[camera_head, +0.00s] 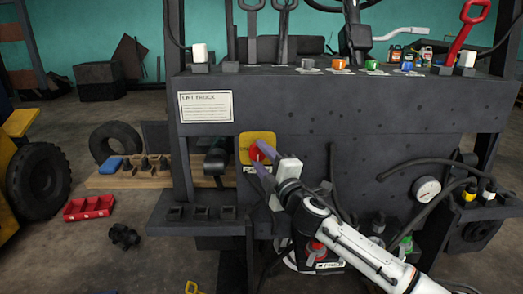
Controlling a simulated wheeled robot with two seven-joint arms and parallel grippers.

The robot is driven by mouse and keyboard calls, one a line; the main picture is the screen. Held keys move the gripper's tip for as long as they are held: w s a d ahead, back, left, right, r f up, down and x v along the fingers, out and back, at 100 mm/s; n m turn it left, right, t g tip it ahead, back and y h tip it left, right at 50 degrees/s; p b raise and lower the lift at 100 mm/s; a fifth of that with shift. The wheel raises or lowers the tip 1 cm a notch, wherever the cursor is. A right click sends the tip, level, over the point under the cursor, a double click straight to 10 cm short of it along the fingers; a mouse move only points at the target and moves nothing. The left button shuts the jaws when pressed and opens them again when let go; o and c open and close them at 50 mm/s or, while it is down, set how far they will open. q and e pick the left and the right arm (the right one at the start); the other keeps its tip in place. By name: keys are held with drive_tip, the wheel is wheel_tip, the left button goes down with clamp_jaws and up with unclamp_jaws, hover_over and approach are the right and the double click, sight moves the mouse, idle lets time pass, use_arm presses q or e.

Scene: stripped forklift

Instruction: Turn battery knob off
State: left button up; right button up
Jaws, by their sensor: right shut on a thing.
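The red battery knob (256,152) sits on a yellow square plate (245,142) on the front panel of the dark grey forklift frame. My right gripper (262,158) reaches in from the lower right, and its two purple fingers are at the knob. The fingers are shut on the knob and hide part of it. I cannot tell the knob's exact turn angle from here. My left gripper is not in view.
A white label plate (206,106) is above left of the knob. Hoses hang right of my arm beside a pressure gauge (427,189). Levers (284,35) and small coloured knobs line the top ledge. A red bin (89,208) and tyre (39,182) are on the floor left.

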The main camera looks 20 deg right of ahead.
drive_tip(key=shift+n, duration=0.3)
drive_tip(key=o, duration=1.1)
drive_tip(key=shift+c, duration=0.2)
drive_tip(key=s+d, duration=0.1)
drive_tip(key=s, duration=0.9)
drive_tip(key=shift+s+f+b, duration=0.15)
drive_tip(key=shift+f+b, duration=0.1)
drive_tip(key=shift+b, duration=0.2)
drive_tip(key=shift+d, duration=0.1)
